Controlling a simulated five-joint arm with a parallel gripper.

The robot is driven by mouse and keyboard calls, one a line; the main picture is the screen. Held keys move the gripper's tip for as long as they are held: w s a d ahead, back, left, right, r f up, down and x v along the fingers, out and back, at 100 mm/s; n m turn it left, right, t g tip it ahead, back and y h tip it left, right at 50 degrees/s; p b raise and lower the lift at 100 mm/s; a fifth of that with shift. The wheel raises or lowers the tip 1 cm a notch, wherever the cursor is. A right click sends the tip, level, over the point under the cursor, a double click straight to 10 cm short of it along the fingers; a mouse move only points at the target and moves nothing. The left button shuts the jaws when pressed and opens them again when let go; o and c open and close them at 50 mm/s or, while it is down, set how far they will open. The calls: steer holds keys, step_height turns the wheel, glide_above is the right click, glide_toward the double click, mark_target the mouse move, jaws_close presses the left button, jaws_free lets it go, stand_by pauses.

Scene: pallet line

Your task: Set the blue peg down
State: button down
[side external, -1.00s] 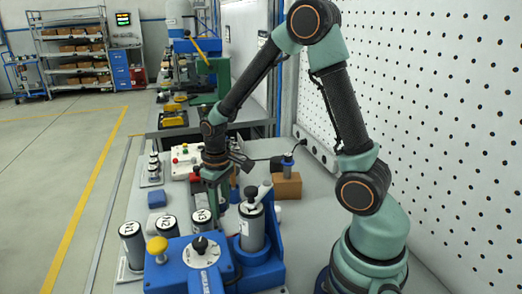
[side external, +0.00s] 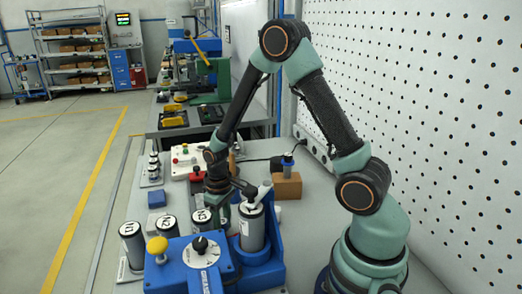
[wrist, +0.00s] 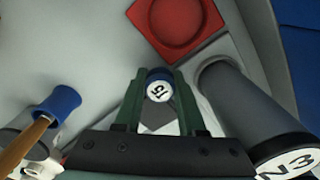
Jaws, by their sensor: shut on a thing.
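In the wrist view the blue peg (wrist: 159,85), with a blue collar and a white numbered top, stands between the two green fingers of my gripper (wrist: 157,112). The fingers are shut on it. Its lower part is hidden, so I cannot tell whether it touches a surface. In the side view my gripper (side external: 222,203) is low over the bench, behind the grey cylinders, and the peg is hidden there. A red square holder (wrist: 178,20) with a round recess lies ahead of the peg, apart from it.
A grey cylinder marked N3 (wrist: 245,110) stands close on the right of my gripper in the wrist view. A blue-ended thing with a wooden handle (wrist: 30,140) is at the left. A blue fixture (side external: 190,265) fills the bench front. A brown block (side external: 286,186) stands behind.

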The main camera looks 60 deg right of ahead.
steer(key=shift+f, duration=0.2)
steer(key=shift+f, duration=0.35)
steer(key=c, duration=0.5)
jaws_free()
steer(key=shift+s, duration=0.1)
steer(key=shift+a, duration=0.1)
step_height(320, 180, up, 13)
steer(key=s+a+r+t, duration=0.2)
steer(key=s+r, duration=0.1)
steer(key=r, duration=0.3)
steer(key=s+a+r+t, duration=0.2)
steer(key=s+r+t, duration=0.1)
steer(key=r, duration=0.3)
steer(key=shift+s+a, duration=0.15)
steer(key=shift+s, duration=0.4)
steer(key=shift+s+a+r+t, duration=0.1)
steer(key=shift+s+r+t, duration=0.1)
steer(key=shift+s+t, duration=0.1)
steer(key=shift+c, duration=0.9)
